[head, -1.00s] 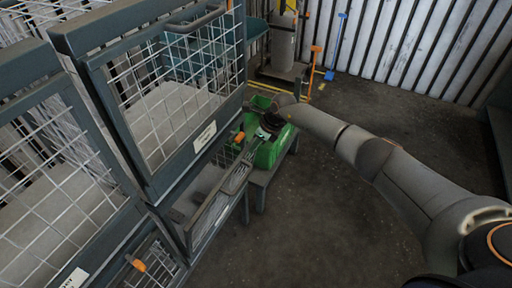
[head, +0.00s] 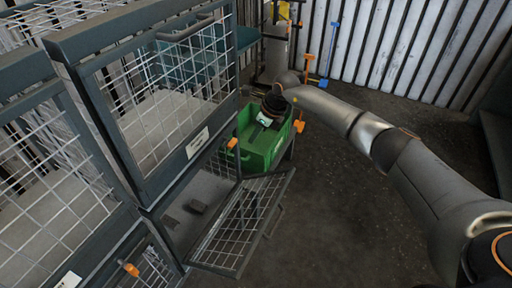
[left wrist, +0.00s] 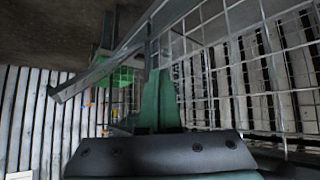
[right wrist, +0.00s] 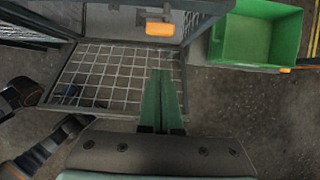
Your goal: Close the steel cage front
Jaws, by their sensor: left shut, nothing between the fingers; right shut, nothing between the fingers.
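The steel cage front (head: 242,222) is a wire-mesh panel in a dark frame on the lower cage (head: 205,190). It hangs open, tilted outward from the cage's lower front edge, with a bar handle on its outer side. It also shows in the right wrist view (right wrist: 118,78), beyond the fingertips. My right gripper (head: 265,121) is over the green bin, apart from the front; its green fingers (right wrist: 162,100) are shut and empty. My left gripper shows only in the left wrist view (left wrist: 160,100), shut and empty beside wire mesh.
A green bin (head: 262,150) stands just beyond the open front. A closed mesh front (head: 165,100) with a label is above the lower cage; another cage (head: 60,170) is at left. Orange latches (head: 131,269) sit on the frames. Open floor (head: 340,220) lies to the right.

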